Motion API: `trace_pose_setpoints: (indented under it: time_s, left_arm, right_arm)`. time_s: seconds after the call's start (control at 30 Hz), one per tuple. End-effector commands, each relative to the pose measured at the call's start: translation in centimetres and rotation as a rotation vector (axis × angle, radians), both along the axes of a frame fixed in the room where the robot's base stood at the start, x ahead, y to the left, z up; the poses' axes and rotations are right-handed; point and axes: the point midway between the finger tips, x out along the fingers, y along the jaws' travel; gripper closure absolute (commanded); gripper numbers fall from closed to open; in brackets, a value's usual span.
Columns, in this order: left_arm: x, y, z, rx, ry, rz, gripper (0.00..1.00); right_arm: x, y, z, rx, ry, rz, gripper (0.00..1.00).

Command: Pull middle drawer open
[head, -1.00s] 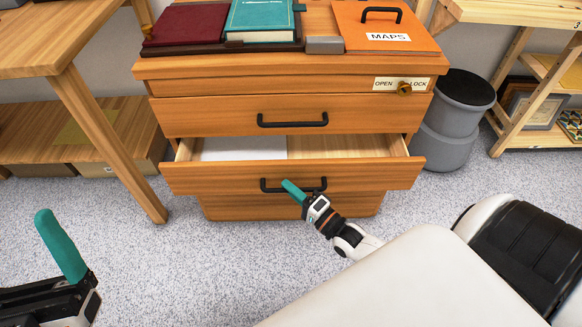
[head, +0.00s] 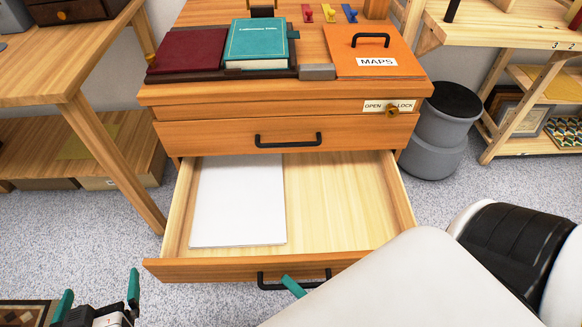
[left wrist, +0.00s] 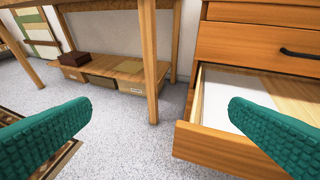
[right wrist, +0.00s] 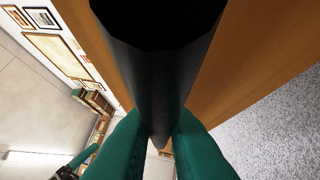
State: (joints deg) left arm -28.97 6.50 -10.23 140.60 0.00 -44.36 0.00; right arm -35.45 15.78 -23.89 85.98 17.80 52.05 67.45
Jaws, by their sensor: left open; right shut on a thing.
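The middle drawer (head: 345,210) of the wooden cabinet stands far open, with a white stack of paper (head: 238,200) lying in its left part. Its front carries a black handle (head: 270,283). My right gripper (head: 293,287) is at this handle, mostly hidden behind my white arm. In the right wrist view its teal fingers (right wrist: 160,140) are shut on the black handle bar (right wrist: 155,75). My left gripper (head: 98,300) is open and empty, low at the left of the head view, apart from the drawer. The left wrist view shows its two teal fingers (left wrist: 140,130) spread apart.
The closed upper drawer (head: 220,136) has its own black handle. On the cabinet top lie a red book (head: 188,50), a teal book (head: 258,42) and an orange MAPS folder (head: 360,52). A wooden table (head: 85,115) stands left, a grey bin (head: 435,130) right.

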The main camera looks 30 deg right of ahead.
Motion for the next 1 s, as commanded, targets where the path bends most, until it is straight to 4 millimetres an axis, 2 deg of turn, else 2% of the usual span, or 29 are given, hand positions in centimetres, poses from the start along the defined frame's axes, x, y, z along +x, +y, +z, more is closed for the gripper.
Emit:
trace_pose_setpoints:
  time_s: [0.1,0.3,0.7,0.73,0.83,0.87,1.0]
  left_arm:
    - [-0.5,0.2,-0.6,0.011,0.048,0.003,0.0]
    - [-0.8,0.4,-1.2,0.02,0.085,0.006,0.0]
    - [-0.9,0.4,-1.3,0.022,0.09,0.007,0.0]
    - [-0.9,0.4,-1.3,0.022,0.09,0.007,0.0]
    - [-0.9,0.4,-1.3,0.021,0.09,0.006,0.0]
    - [-0.9,0.4,-1.3,0.021,0.09,0.006,0.0]
    - [-0.9,0.4,-1.3,0.021,0.091,0.006,0.0]
  right_arm:
    - [-1.7,1.0,0.0,0.0,0.003,0.001,1.0]
    - [-3.0,1.8,-0.1,-0.002,0.002,0.001,1.0]
    - [-3.2,1.9,-0.1,-0.002,0.001,0.002,1.0]
    - [-3.2,1.9,-0.1,-0.002,0.001,0.002,0.86]
    - [-3.2,1.9,-0.1,-0.002,0.001,0.001,0.69]
    - [-3.2,1.9,-0.1,-0.001,0.001,0.001,0.66]
    - [-3.2,1.9,0.0,-0.001,0.0,0.001,0.66]
